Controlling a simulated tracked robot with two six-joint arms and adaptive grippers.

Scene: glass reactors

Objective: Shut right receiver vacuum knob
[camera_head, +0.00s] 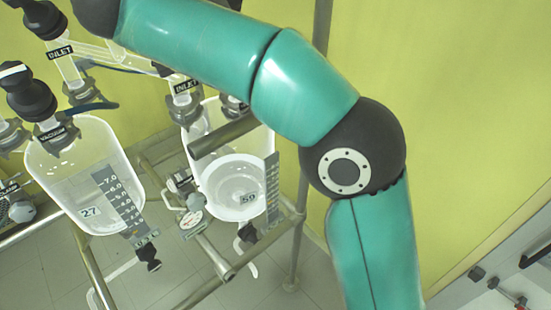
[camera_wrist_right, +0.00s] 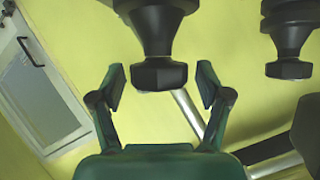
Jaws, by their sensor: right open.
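In the head view the right receiver (camera_head: 228,170), a glass vessel labelled 59, hangs in a metal frame. Its INLET label (camera_head: 186,87) shows, but my right arm covers most of its top, and I cannot make out its vacuum knob there. In the wrist view my right gripper (camera_wrist_right: 161,80) is open, its two fingers on either side of a black faceted knob (camera_wrist_right: 158,74). Gaps show between the knob and both fingers. No label shows there, so I cannot tell which knob it is. My left gripper is not in view.
The left receiver (camera_head: 82,180), labelled 27, has a black VACUUM knob (camera_head: 28,92) and an INLET knob (camera_head: 42,18). In the wrist view another black knob (camera_wrist_right: 289,68) hangs at the right. A metal bar (camera_wrist_right: 188,112) passes behind the gripper.

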